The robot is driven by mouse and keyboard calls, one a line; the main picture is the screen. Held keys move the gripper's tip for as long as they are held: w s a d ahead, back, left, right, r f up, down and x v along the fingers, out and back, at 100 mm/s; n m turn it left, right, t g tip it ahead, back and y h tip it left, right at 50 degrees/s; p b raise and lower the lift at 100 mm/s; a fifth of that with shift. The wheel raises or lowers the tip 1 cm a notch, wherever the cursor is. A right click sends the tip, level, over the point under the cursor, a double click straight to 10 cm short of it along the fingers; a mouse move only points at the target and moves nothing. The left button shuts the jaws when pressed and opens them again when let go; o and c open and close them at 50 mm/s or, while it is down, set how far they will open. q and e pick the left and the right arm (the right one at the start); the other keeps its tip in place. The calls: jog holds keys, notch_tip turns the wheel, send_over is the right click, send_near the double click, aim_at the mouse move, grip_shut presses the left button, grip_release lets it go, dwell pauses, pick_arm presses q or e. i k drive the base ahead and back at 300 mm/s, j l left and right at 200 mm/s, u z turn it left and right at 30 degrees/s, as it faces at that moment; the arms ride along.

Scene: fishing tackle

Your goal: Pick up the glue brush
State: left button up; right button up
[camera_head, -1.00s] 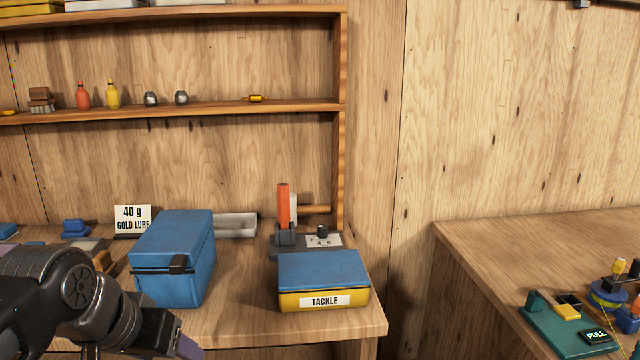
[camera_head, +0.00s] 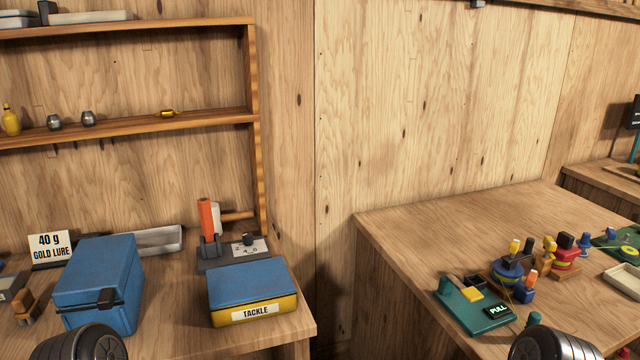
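I cannot make out a glue brush for certain. An upright orange handle (camera_head: 206,217) stands in a dark holder on the left bench, behind the tackle box. A pale piece and a wooden rod (camera_head: 238,215) show just behind it; I cannot tell whether any of these is the brush. Only dark rounded parts of my two arms show at the bottom edge, one at left and one at right. Neither gripper's fingers are in view.
A blue and yellow tackle box (camera_head: 254,292) and a blue case (camera_head: 101,284) occupy the left bench. The right bench (camera_head: 440,235) has a clear far left area; a teal PULL device (camera_head: 474,304) and several spools stand on it. A gap separates the benches.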

aim_at(27, 308)
jog(key=u, duration=1.6)
